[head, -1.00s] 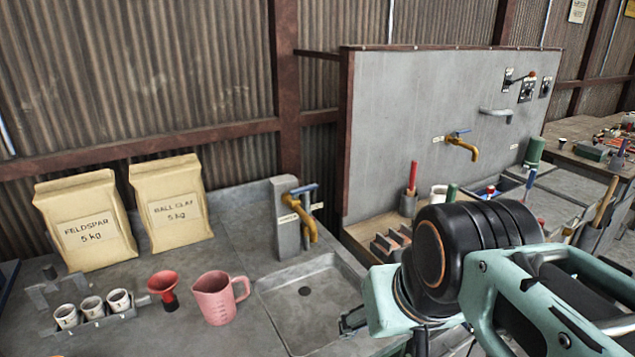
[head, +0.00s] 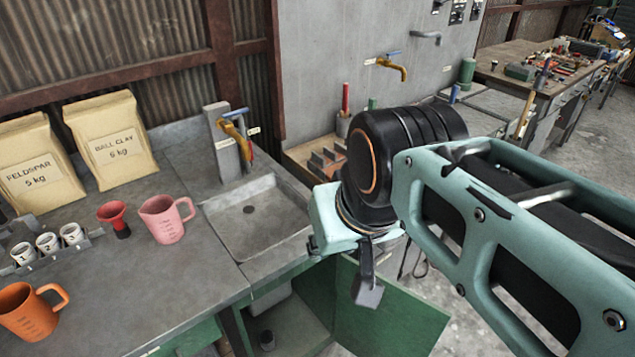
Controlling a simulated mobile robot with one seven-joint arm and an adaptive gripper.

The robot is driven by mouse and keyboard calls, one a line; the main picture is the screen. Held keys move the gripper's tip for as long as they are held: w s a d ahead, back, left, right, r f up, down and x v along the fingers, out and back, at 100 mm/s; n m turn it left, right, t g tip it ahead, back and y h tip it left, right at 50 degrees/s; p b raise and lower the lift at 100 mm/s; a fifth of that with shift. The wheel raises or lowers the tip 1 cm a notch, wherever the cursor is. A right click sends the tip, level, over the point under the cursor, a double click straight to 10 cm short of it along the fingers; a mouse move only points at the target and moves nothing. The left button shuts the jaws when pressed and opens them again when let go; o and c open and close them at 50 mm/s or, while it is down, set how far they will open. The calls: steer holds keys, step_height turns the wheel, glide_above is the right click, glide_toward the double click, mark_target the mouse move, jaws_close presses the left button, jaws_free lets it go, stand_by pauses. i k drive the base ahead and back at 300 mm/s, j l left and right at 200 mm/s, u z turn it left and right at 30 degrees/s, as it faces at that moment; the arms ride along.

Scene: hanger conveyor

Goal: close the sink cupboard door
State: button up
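The green sink cupboard door (head: 385,312) stands wide open at the lower middle of the head view, swung out to the right of the cupboard (head: 285,325). Inside the cupboard a small dark object (head: 267,340) shows. The grey sink (head: 245,222) with its yellow tap (head: 235,133) is above the opening. My gripper (head: 368,290) hangs below my wrist, in front of the door's upper part in the picture. Only a dark finger part of it shows, so I cannot tell if it is open or shut, or if it touches the door.
A pink jug (head: 166,220), a red funnel (head: 115,218), an orange jug (head: 30,312), small cups (head: 47,243) and two paper bags (head: 115,140) stand on the counter left of the sink. Another workbench (head: 520,75) is at the back right. Bare floor lies right of the door.

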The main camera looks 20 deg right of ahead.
mark_target(403, 323)
steer(key=k+l+u, duration=0.3)
steer(key=k+l, duration=0.2)
steer(key=k+l+u, duration=0.2)
steer(key=l, duration=0.15)
steer(key=k+l+u, duration=0.25)
steer(key=l+u, duration=0.15)
steer(key=l, duration=0.25)
steer(key=k+l+u, duration=0.2)
steer(key=l, duration=0.2)
steer(key=l+u, duration=0.15)
steer(key=l, duration=0.2)
steer(key=k+l+u, duration=0.15)
steer(key=l, duration=0.25)
steer(key=l+u, duration=0.35)
steer(key=l, duration=0.4)
steer(key=i+l+u, duration=0.15)
steer(key=l, duration=0.2)
steer(key=l+u, duration=0.15)
steer(key=l, duration=0.25)
steer(key=i+l, duration=0.1)
steer(key=l, duration=0.25)
steer(key=i+l+u, duration=0.15)
steer(key=l, duration=0.2)
steer(key=k+l, duration=0.1)
steer(key=k, duration=0.3)
